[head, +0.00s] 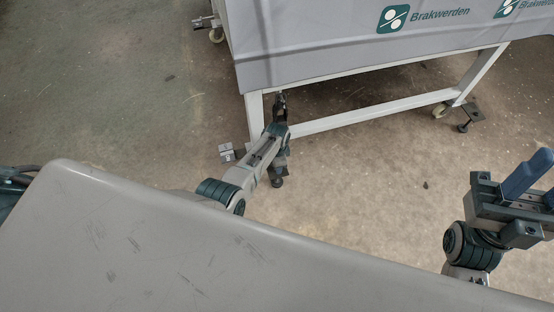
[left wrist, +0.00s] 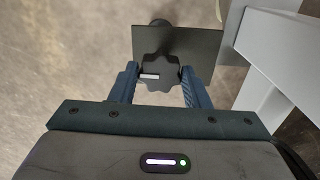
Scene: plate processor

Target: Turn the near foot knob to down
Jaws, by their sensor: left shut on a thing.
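The near foot knob (left wrist: 159,74) is dark and lobed, with a short white mark on its face, in the left wrist view. It sits at a flat dark plate (left wrist: 202,47) fixed beside a pale table leg (left wrist: 255,50). My left gripper (left wrist: 159,70) is shut on the knob, with one blue finger against each side. In the head view my left arm reaches to the near corner leg (head: 254,115) and hides the knob. My right gripper (head: 530,172) is at the right edge, partly cut off, away from the table; its finger gap is unclear.
A grey cloth (head: 320,40) with Brakwerden print covers the table's upper part. A caster (head: 440,110) and another foot (head: 463,128) stand at the right leg. A grey surface (head: 150,235) fills the foreground.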

